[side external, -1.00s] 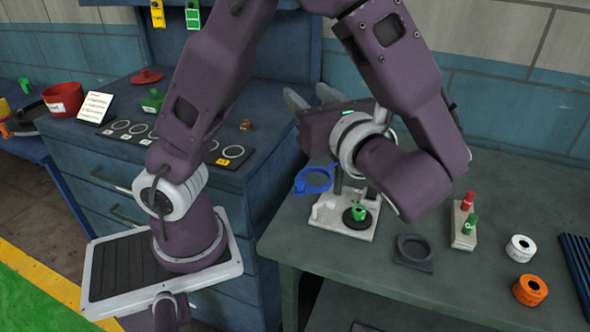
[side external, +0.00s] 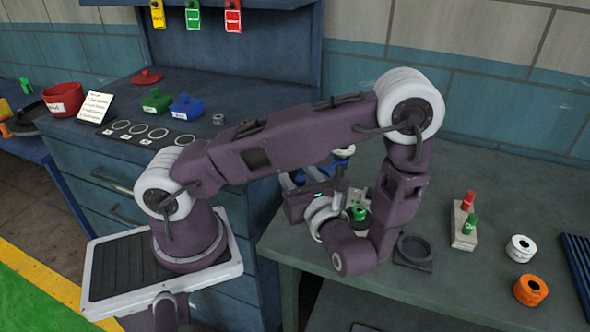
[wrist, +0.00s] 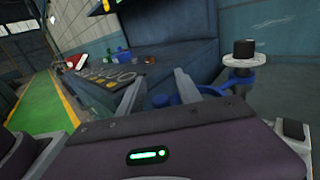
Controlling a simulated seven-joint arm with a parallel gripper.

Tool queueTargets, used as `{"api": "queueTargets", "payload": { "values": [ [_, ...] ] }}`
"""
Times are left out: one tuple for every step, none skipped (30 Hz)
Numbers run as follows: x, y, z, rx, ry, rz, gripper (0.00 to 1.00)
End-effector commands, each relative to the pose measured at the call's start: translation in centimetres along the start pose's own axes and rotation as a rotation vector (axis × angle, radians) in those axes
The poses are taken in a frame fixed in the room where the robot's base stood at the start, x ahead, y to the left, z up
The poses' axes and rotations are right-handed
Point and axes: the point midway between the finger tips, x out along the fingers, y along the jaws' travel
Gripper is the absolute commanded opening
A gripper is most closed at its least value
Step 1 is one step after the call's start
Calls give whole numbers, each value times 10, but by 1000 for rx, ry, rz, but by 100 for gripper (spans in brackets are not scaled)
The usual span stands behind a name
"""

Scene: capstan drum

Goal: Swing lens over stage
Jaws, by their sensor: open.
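The blue lens arm (wrist: 215,89) reaches left from a post topped by a white disc and a black cap (wrist: 243,48). Blue also shows between my fingers in the wrist view, low down near the palm; whether they touch it I cannot tell. My gripper (wrist: 158,84) is open, its two grey fingers spread. In the side view my gripper (side external: 299,176) is low at the left of the stage stand and hides most of the lens. The green knob (side external: 358,213) on the stage shows in part behind my wrist; the stand's base is mostly hidden.
A dark ring holder (side external: 414,250) lies right of the stand. The blue cabinet (side external: 250,235) adjoins on the left.

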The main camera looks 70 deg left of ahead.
Motion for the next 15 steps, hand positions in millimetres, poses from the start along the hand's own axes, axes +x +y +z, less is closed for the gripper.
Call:
{"api": "queueTargets", "payload": {
  "values": [
    [0,0,0,0,0,0,41],
    [0,0,0,0,0,0,41],
    [0,0,0,0,0,0,41],
    [0,0,0,0,0,0,39],
    [0,0,0,0,0,0,33],
    [0,0,0,0,0,0,25],
    [0,0,0,0,0,0,20],
    [0,0,0,0,0,0,14],
    [0,0,0,0,0,0,6],
    [0,0,0,0,0,0,0],
    [0,0,0,0,0,0,0],
    [0,0,0,0,0,0,0],
    [0,0,0,0,0,0,0],
    [0,0,0,0,0,0,0],
    [0,0,0,0,0,0,0]
  ]
}}
